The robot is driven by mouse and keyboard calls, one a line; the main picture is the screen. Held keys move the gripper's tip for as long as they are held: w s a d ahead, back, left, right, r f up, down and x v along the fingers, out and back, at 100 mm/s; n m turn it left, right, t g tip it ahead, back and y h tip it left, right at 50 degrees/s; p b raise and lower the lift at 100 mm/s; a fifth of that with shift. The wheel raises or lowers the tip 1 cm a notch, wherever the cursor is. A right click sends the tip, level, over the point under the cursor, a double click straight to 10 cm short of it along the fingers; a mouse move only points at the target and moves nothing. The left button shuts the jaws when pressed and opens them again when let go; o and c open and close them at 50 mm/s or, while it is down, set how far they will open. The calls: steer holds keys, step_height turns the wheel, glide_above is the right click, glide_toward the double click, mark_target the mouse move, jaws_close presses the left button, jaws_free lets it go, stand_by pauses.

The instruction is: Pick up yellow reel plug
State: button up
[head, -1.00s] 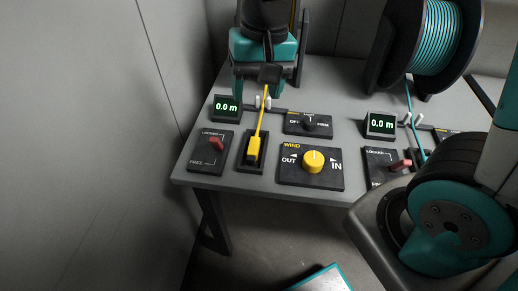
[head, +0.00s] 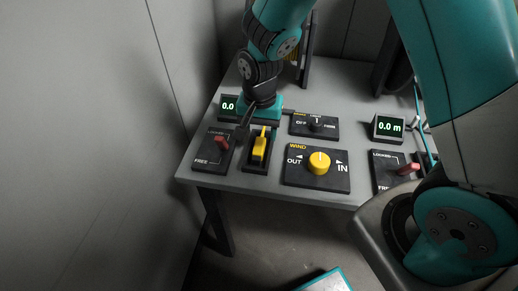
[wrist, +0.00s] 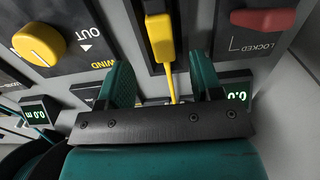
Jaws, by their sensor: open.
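The yellow reel plug (head: 260,147) sits in a black holder (head: 248,165) near the table's front left edge, with a thin yellow cable rising from its rear end. In the wrist view the plug (wrist: 159,36) lies at the top middle, its cable running down between my fingers. My gripper (head: 258,113) is open just behind the plug, with its jaws pointing down. In the wrist view the two teal fingers of my gripper (wrist: 162,72) stand either side of the cable and the plug's cable end, with nothing held. My wrist hides most of the cable in the head view.
A red locking lever (head: 221,142) stands close left of the holder. The WIND panel with its yellow knob (head: 319,163) is close on the right. A small display (head: 228,104) is left of my gripper, and a second display (head: 388,126) is farther right.

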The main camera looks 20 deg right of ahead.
mark_target(259, 145)
step_height(259, 145, down, 5)
steer(key=shift+w+f, duration=0.1)
steer(key=c, duration=1.1)
